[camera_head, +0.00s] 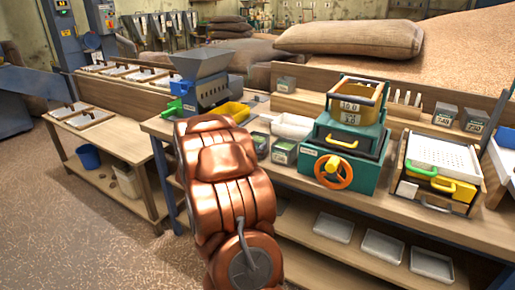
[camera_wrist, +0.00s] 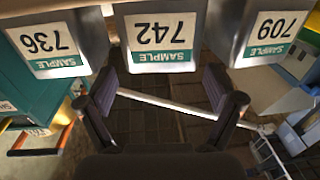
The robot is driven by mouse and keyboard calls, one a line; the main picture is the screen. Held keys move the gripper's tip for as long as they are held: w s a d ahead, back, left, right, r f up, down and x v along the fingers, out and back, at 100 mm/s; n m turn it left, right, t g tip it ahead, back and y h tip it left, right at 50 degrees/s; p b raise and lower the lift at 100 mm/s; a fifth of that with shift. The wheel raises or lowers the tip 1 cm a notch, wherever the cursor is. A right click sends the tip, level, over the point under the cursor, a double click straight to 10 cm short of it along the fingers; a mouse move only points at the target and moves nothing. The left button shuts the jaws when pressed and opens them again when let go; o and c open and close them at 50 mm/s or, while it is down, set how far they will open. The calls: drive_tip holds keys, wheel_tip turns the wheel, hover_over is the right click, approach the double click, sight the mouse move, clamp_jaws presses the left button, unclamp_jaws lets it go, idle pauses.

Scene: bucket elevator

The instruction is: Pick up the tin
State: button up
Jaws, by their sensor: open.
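Three grey sample tins stand in a row across the top of the wrist view, their labels upside down: tin 736 (camera_wrist: 52,40), tin 742 (camera_wrist: 160,38) and tin 709 (camera_wrist: 268,32). My gripper (camera_wrist: 160,88) is open, its dark fingers spread wide at the lower sides of tin 742. Nothing is held between them. I cannot tell whether either finger touches a tin. In the head view, small labelled tins (camera_head: 284,151) sit on the bench left of the teal machine; my copper-coloured arm hides my gripper there.
The teal machine (camera_head: 340,172) with an orange wheel stands on the wooden bench. A yellow tray (camera_head: 235,112) and a grey hopper (camera_head: 203,64) are behind my arm. More tins (camera_head: 445,114) stand at right. White trays (camera_head: 382,245) lie on the lower shelf.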

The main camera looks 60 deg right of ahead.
sight(257, 136)
drive_tip(key=shift+w+d+f, duration=0.1)
drive_tip(key=shift+w+d, duration=0.15)
drive_tip(key=shift+d, duration=1.1)
drive_tip(key=shift+w+d, duration=0.2)
drive_tip(key=shift+d, duration=1.15)
drive_tip(key=c, duration=1.2)
